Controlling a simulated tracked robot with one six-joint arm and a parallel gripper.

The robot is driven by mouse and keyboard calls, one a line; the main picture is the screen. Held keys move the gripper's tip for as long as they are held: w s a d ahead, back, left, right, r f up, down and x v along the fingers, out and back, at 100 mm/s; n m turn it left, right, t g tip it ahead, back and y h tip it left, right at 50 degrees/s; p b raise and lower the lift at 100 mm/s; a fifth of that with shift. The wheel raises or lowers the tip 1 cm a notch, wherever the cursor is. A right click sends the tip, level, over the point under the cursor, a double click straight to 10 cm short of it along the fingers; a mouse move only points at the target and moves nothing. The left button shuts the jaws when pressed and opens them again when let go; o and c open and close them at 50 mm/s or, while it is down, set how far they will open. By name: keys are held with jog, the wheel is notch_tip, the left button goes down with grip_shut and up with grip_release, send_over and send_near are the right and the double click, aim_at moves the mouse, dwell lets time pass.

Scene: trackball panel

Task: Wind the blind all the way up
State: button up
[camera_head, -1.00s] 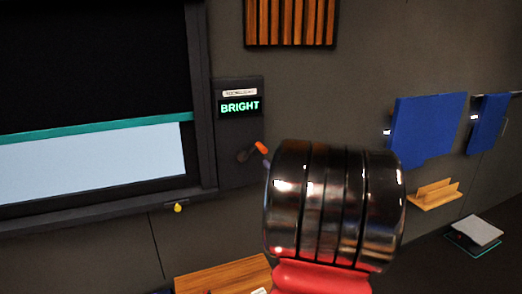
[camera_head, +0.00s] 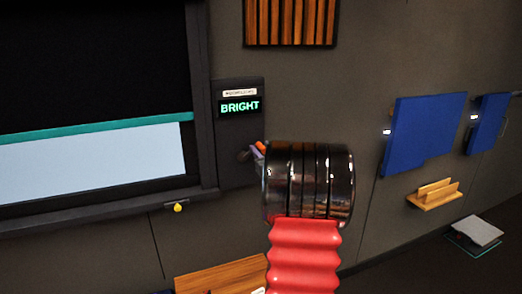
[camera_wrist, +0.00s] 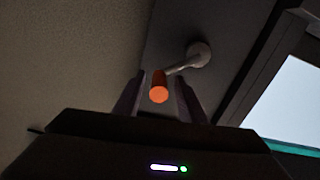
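A dark blind (camera_head: 90,70) with a teal bottom bar (camera_head: 90,131) covers the upper part of a framed window. A pale bright strip (camera_head: 90,163) shows below the bar. A crank with an orange handle (camera_head: 260,147) sits on the panel right of the window. In the wrist view, the orange handle (camera_wrist: 159,88) points toward the camera, and a pale arm joins it to a round hub (camera_wrist: 199,54). My gripper (camera_wrist: 160,76) is open, with one finger on each side of the handle and gaps visible. In the head view, my wrist hides most of the gripper.
A display (camera_head: 240,107) above the crank reads BRIGHT. A yellow knob (camera_head: 178,207) hangs under the window sill. A wooden surface (camera_head: 220,276) lies below. Blue panels (camera_head: 424,130) and a small wooden holder (camera_head: 434,194) are on the wall to the right.

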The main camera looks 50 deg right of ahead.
jog(key=shift+c, duration=0.2)
jog(key=shift+w, duration=0.1)
grip_shut()
dwell(0.4)
